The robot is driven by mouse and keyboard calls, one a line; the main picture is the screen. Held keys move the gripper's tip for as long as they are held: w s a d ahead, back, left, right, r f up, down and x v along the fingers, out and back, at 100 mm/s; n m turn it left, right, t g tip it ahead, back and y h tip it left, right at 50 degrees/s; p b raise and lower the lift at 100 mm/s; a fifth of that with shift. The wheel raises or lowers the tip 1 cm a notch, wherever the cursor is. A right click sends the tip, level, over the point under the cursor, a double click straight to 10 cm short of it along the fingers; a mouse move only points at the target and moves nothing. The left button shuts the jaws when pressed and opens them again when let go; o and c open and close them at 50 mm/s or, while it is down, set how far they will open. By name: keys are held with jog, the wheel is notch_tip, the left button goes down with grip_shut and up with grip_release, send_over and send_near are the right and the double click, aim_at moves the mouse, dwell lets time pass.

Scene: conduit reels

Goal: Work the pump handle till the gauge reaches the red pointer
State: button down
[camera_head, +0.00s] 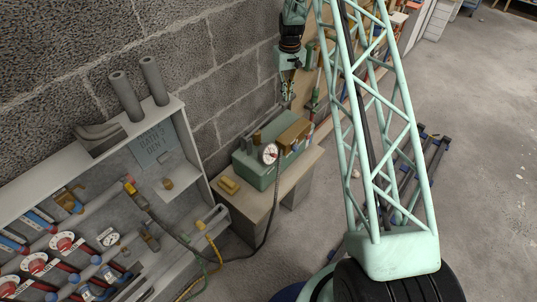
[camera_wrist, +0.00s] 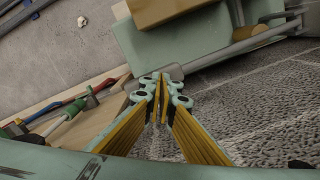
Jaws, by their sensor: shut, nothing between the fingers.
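The pump is a green box (camera_head: 258,171) on a small bench against the block wall, with a brown block (camera_head: 294,133) on top. Its round white gauge (camera_head: 270,153) faces the head camera; a red mark shows, but the reading is too small to make out. In the wrist view, the green body (camera_wrist: 205,40) is at the top, and a grey bar (camera_wrist: 245,45), apparently the pump handle, runs along it. My gripper (camera_head: 288,94) is above the far side of the pump. Its fingertips (camera_wrist: 162,78) are together and empty, appearing close to the bar's grey end; contact cannot be told.
A bench top (camera_head: 243,200) carries a small yellow-brass item (camera_head: 229,185). A dark hose (camera_head: 268,232) runs from the pump to the valve cabinet (camera_head: 196,150) at left. Red- and green-handled tools (camera_wrist: 88,101) lie beside my gripper.

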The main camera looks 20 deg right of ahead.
jog(key=shift+f, duration=0.15)
jog(key=shift+f+b, duration=0.65)
jog(key=shift+f, duration=1.05)
notch_tip(320, 180, up, 11)
jog(key=p, duration=0.4)
dwell(1.2)
jog(key=shift+f, duration=0.1)
dwell(0.6)
